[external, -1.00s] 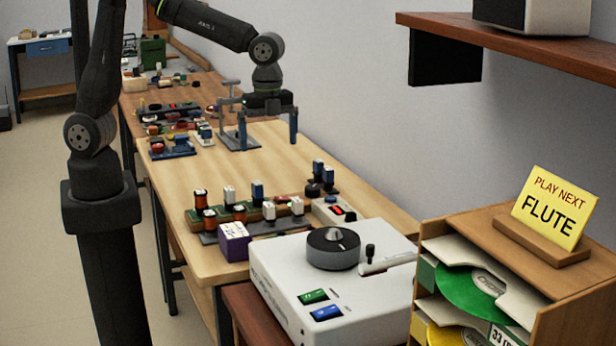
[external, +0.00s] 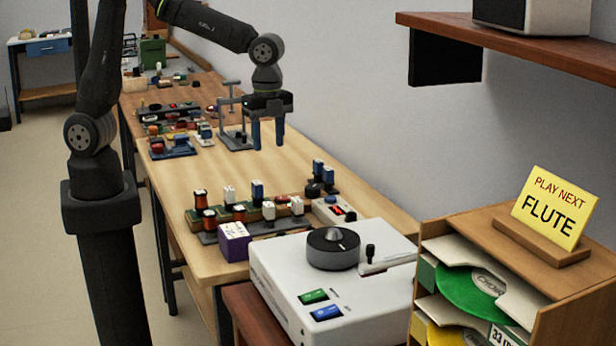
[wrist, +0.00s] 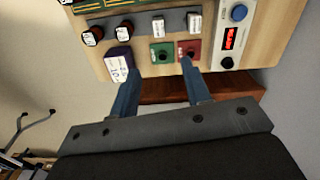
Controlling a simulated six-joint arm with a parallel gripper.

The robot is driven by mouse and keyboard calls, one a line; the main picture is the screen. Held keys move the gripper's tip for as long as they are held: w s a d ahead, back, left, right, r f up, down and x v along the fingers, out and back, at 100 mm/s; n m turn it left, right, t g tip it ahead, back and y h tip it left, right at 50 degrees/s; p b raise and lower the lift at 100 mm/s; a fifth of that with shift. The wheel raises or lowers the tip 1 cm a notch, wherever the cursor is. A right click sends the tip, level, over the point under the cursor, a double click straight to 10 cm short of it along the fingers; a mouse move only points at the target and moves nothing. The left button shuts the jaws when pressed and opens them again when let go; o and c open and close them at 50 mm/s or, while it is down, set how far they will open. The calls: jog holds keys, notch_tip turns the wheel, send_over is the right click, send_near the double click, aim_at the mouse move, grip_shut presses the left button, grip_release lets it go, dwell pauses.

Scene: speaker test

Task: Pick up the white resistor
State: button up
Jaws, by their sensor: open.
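Several small white blocks stand among the parts on the near end of the wooden bench; which one is the white resistor I cannot tell. One white block (external: 229,194) is at the back left, another (external: 268,211) at the front, and a third (external: 297,206) to its right. In the wrist view, two white blocks (wrist: 158,25) (wrist: 195,24) stand on a grey strip beyond my fingertips. My gripper (external: 268,145) is open and empty, above the bench and farther back than these blocks. Its two blue fingers also show in the wrist view (wrist: 159,72).
A purple box (external: 234,242) stands in front of the parts, and dark-and-orange coils (external: 201,200) are to their left. A white record player (external: 330,270) is close in front. Bare bench top (external: 240,172) lies between the parts and my gripper.

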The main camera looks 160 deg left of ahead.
aim_at(269, 204)
jog(key=f+n, duration=0.4)
jog(key=n, duration=0.1)
jog(key=f+n, duration=1)
jog(key=n, duration=0.1)
jog(key=shift+s+f, duration=0.2)
jog(key=shift+s, duration=0.15)
jog(key=shift+w+d+f, duration=0.1)
jog(key=shift+w+f, duration=0.05)
jog(key=shift+f, duration=2.5)
jog(key=c, duration=0.7)
